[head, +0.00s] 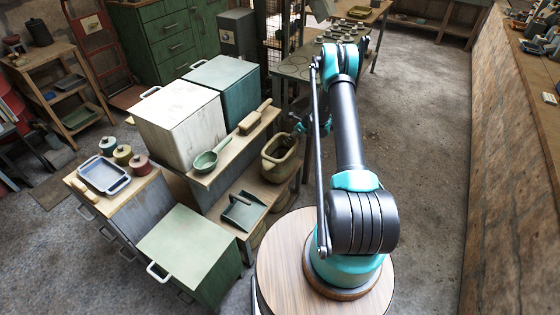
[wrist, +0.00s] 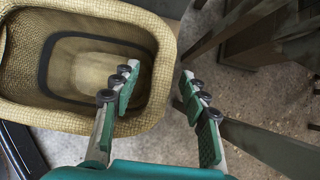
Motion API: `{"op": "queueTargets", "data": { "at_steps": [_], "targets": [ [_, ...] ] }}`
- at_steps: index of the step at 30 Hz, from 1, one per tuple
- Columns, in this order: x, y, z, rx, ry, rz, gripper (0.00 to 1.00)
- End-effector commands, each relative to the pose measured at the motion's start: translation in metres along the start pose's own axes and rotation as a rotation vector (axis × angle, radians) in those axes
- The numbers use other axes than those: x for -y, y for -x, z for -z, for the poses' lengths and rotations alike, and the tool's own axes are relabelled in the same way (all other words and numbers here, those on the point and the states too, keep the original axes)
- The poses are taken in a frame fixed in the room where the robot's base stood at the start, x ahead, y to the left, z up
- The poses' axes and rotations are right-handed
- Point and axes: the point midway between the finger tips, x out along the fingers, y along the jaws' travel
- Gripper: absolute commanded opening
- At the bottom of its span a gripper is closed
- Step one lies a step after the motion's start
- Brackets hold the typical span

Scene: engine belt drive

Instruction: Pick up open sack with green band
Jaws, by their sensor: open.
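The open sack (head: 280,157) is olive-tan and stands on the wooden shelf unit, its mouth facing up. In the wrist view the woven sack (wrist: 22,75) fills the left side, with its wide rim and a dark band showing inside the mouth. My gripper (wrist: 158,78) is open and empty. Its left finger is over the sack's mouth and its right finger is beyond the right rim, so the rim lies between them in the picture. I cannot tell how deep the fingers are or whether they touch. In the head view my gripper (head: 299,127) is partly hidden behind my arm.
A green scoop (head: 206,160) and a brush (head: 255,117) lie on the shelf top left of the sack. A dark dustpan (head: 243,211) lies on the lower board. A metal table (head: 295,66) stands behind. The floor at right is clear.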

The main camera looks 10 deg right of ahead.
Motion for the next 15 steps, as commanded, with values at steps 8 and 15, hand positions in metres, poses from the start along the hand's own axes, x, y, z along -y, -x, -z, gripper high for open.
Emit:
{"op": "queueTargets", "data": {
  "at_steps": [8, 15],
  "targets": [
    [-0.0001, -0.0134, 0.0, 0.0, 0.0, 0.0, 0.44],
    [0.0, -0.0131, 0.0, 0.0, 0.0, 0.0, 0.3]
  ]
}}
